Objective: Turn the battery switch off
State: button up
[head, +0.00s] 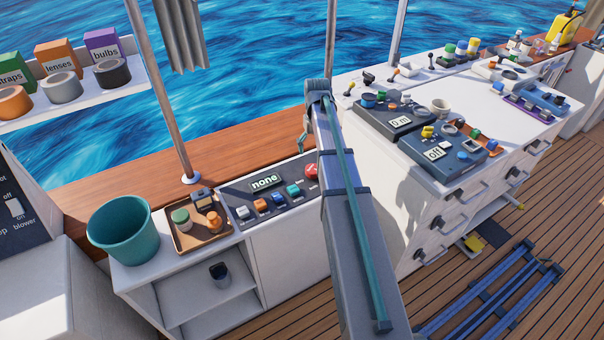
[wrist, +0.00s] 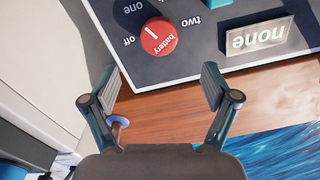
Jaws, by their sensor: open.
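The battery switch is a round red knob (wrist: 159,37) on a dark panel (wrist: 185,62). Around it are the words off, one and two, upside down in the wrist view. Its white mark points up and left, on the side of off and one; I cannot tell exactly which it meets. In the head view the red knob (head: 312,171) sits at the panel's right end, partly behind my arm. My gripper (wrist: 158,88) is open and empty, its fingers apart below the knob in the wrist view, not touching it. In the head view my gripper (head: 303,138) is beyond the panel's far edge.
The panel has a display (head: 265,181) reading none and several coloured switches. Left of it are a tray (head: 183,244) of small parts and a teal bucket (head: 124,232). A white cabinet (head: 410,190) with more panels stands on the right. A wooden ledge (head: 240,140) runs behind.

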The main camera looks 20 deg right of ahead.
aim_at(313, 168)
jog(key=f+p, duration=0.1)
jog(key=f, duration=0.4)
jog(key=f+p, duration=0.1)
jog(key=f, duration=0.4)
jog(key=shift+w+f+p, duration=0.2)
jog(key=shift+f+p, duration=0.15)
jog(key=c, duration=1.2)
jog(key=shift+o, duration=0.2)
